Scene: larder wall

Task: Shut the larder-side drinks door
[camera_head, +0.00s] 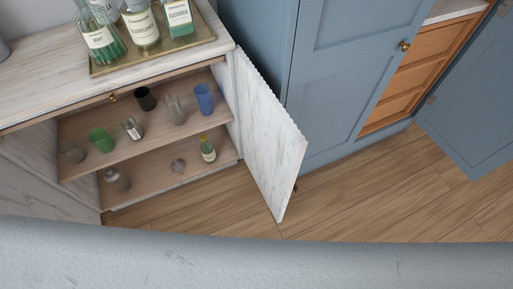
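The larder-side drinks door (268,135) is a pale, marble-look panel with a scalloped edge. It stands wide open at the right end of the drinks cabinet (40,90), jutting out over the wood floor beside the blue larder (345,70). Inside the open cabinet are two wooden shelves holding glasses and bottles, including a blue glass (204,98), a green glass (102,139) and a small yellow-green bottle (207,149). Neither of my grippers is in view.
A brass tray (150,58) with labelled bottles stands on the cabinet top. A pale panel (45,185) lies at the cabinet's left. At right, another blue door (475,115) stands open beside wooden drawers (415,85). The floor (370,205) before the larder is clear.

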